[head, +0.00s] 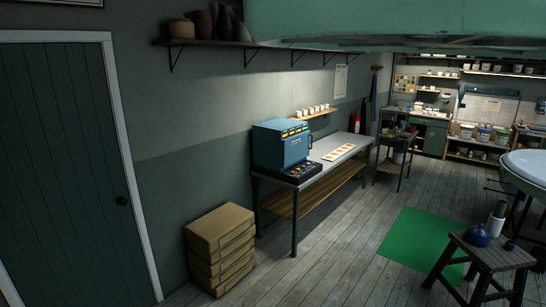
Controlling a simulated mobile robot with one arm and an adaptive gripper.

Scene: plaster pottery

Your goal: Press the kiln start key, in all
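A blue box-shaped kiln (272,150) stands on the near left end of a grey-topped workbench (318,166) along the left wall. A dark control panel (302,171) with several small coloured keys sits in front of it. More coloured labels or keys show along the kiln's upper front edge. The keys are too small for me to tell which one is the start key. My gripper is not in view.
Stacked cardboard boxes (221,247) stand left of the bench. A green mat (421,240) lies on the floor. A stool (489,256) with a blue pot stands at the right front. The plank floor before the bench is clear. A closed door (62,165) is at left.

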